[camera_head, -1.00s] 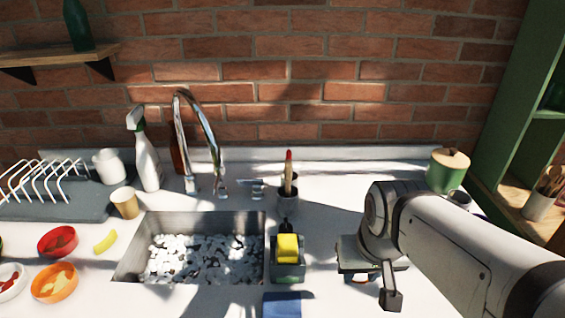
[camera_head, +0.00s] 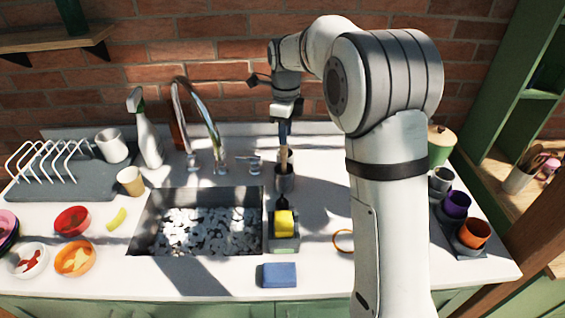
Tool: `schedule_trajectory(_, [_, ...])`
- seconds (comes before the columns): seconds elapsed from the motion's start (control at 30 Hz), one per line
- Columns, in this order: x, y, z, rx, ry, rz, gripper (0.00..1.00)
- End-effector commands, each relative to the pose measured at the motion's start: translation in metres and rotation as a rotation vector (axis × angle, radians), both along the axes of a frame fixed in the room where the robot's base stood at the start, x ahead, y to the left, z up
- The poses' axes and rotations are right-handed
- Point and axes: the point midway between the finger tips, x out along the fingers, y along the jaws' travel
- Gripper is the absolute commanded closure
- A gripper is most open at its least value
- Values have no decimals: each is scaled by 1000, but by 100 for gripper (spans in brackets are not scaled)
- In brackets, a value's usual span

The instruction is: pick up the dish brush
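The faucet (camera_head: 215,148) stands left of the cup, behind the pebble-filled sink (camera_head: 145,225). Colored cups (camera_head: 456,204) stand at right, behind my arm. A blue sponge (camera_head: 279,275) lies at the front edge.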

Motion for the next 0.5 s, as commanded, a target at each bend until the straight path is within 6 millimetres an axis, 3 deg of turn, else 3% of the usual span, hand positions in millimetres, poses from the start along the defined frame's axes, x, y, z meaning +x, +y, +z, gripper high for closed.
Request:
schedule_trajectory(0.17, [10, 8, -8, -1, 10, -78, 69])
schedule_trajectory(0.5, [8, 5, -47, -3, 13, -81, 69])
